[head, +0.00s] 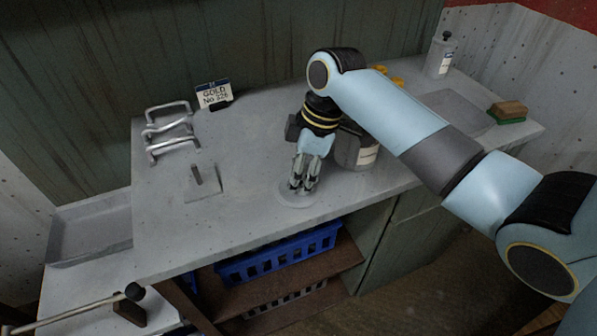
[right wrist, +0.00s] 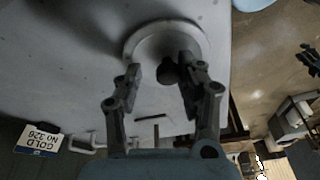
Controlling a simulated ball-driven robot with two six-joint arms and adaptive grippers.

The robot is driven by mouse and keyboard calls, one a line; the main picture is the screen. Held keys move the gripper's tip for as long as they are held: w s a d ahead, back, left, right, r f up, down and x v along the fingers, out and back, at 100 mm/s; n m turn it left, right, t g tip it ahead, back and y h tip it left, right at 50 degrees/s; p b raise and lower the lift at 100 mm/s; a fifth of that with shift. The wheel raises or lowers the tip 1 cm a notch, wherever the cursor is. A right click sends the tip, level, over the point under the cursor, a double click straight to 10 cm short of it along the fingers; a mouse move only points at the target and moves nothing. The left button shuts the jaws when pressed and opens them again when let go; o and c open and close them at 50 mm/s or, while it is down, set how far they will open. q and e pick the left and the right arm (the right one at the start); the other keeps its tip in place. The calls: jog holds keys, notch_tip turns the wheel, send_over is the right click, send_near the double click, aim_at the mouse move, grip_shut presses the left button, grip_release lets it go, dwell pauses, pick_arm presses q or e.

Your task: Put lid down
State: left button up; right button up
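A round grey lid (head: 296,199) lies flat on the grey worktop near its front edge. In the right wrist view the lid (right wrist: 148,40) shows as a pale disc with a dark knob (right wrist: 170,73). My right gripper (head: 303,187) points down over the lid. In its wrist view the fingertips (right wrist: 161,73) are spread, with the knob between them, close to the right finger; I cannot tell if they touch. A grey jar (head: 357,152) with a white label stands just behind my gripper, partly hidden by my arm. My left gripper is not in view.
A rack of bent metal rails (head: 168,131), a plate with an upright peg (head: 199,183) and a "GOLD" sign (head: 214,95) are on the left. A white bottle (head: 440,55) and a brush (head: 508,112) are at the right. A blue crate (head: 280,258) sits below.

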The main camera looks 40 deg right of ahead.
jog(key=v, duration=1.2)
jog(key=shift+r, duration=0.1)
